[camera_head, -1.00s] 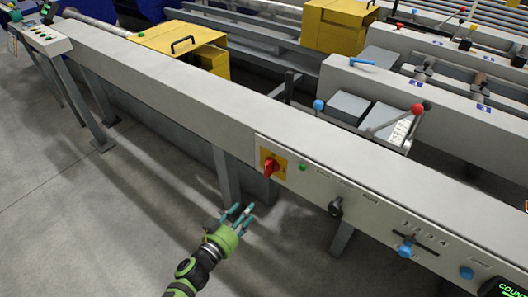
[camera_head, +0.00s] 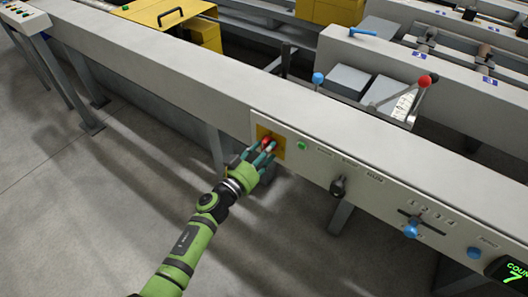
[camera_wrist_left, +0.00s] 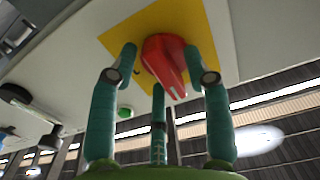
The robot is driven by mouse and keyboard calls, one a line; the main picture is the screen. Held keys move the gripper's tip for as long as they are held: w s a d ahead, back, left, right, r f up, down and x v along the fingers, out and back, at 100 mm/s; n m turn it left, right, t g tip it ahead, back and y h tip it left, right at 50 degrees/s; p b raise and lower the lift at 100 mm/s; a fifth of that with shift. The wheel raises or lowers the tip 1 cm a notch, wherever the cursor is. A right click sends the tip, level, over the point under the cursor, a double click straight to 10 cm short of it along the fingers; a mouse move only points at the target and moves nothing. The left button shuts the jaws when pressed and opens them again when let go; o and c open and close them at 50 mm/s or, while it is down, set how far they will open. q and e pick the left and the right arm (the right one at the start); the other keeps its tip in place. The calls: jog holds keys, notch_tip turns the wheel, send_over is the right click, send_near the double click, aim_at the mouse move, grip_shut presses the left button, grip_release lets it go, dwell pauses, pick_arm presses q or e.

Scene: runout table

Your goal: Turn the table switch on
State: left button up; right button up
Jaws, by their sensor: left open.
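The table switch is a red rotary knob (camera_head: 268,143) on a yellow plate (camera_head: 279,153) on the table's front panel. In the left wrist view the red knob (camera_wrist_left: 165,62) sits in front of the yellow plate (camera_wrist_left: 200,25), its pointed end towards the bottom right of the picture. My left gripper (camera_head: 262,155) is at the knob, with its green-grey fingers (camera_wrist_left: 160,80) open around it, on both sides and below. I cannot tell whether any finger touches the knob. My right gripper is not in view.
Right of the plate on the panel (camera_head: 330,160) are a green button (camera_head: 302,146), a black selector (camera_head: 338,187), a blue-knobbed slider (camera_head: 411,230), a blue button (camera_head: 474,252) and a counter display (camera_head: 510,270). A red-balled lever (camera_head: 425,81) stands behind. Floor space in front is clear.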

pick_arm(q)
jog(key=c, duration=0.6)
grip_shut()
jog(key=m+b, duration=0.1)
jog(key=m, duration=0.5)
jog(key=m+b, duration=0.1)
jog(key=m, duration=0.5)
jog(key=m+b, duration=0.1)
jog(key=m, duration=0.5)
jog(key=shift+w+a+f, duration=0.2)
jog(key=shift+a, duration=0.1)
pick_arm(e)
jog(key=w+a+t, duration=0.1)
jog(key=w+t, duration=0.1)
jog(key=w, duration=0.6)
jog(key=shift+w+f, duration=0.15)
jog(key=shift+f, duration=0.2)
